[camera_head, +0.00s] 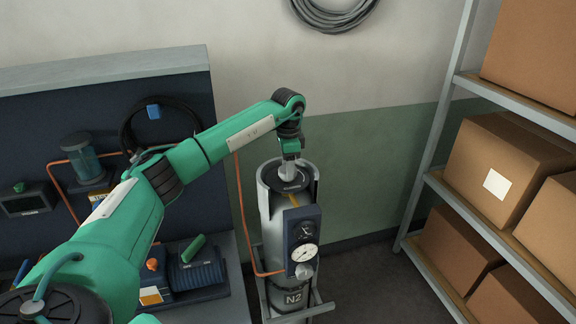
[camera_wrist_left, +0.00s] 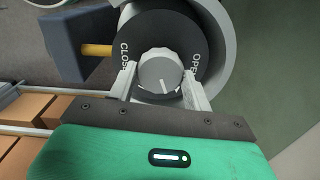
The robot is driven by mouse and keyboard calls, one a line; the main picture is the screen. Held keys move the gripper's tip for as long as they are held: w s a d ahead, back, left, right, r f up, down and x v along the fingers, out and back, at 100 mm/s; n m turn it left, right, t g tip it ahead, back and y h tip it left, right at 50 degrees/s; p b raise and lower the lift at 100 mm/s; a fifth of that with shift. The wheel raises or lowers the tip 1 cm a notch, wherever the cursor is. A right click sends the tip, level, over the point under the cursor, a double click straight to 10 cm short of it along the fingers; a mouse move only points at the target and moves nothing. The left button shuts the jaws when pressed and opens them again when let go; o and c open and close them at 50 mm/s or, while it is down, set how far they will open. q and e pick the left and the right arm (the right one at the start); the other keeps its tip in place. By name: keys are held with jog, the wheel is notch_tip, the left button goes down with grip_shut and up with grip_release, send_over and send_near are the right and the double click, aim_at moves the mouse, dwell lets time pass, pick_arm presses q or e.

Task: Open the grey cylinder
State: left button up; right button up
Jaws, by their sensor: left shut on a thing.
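The grey cylinder (camera_head: 276,225) stands upright against the wall, marked N2 low on its side. On its top is a black dial plate (camera_wrist_left: 190,30) with CLOSE on the left and an OPEN label, partly hidden, on the right in the left wrist view. A round grey knob (camera_wrist_left: 159,72) sits in the middle of the plate, with a white line on its face. My left gripper (camera_wrist_left: 160,88) is shut on the knob, a finger on each side. In the head view my left gripper (camera_head: 289,168) reaches down onto the cylinder's top. My right gripper is not in view.
A dark blue box with a gauge (camera_head: 304,253) is on the cylinder's front, with an orange hose (camera_head: 239,200) beside it. A shelf with cardboard boxes (camera_head: 505,160) stands right. A workbench (camera_head: 215,290) with equipment is left. Some floor is clear between cylinder and shelf.

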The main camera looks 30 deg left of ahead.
pick_arm(q)
jog(key=shift+r, duration=0.1)
jog(key=o, duration=1)
jog(key=shift+r+b, duration=0.3)
jog(key=shift+r, duration=0.2)
jog(key=shift+r+b, duration=1.3)
jog(key=shift+r, duration=5.1)
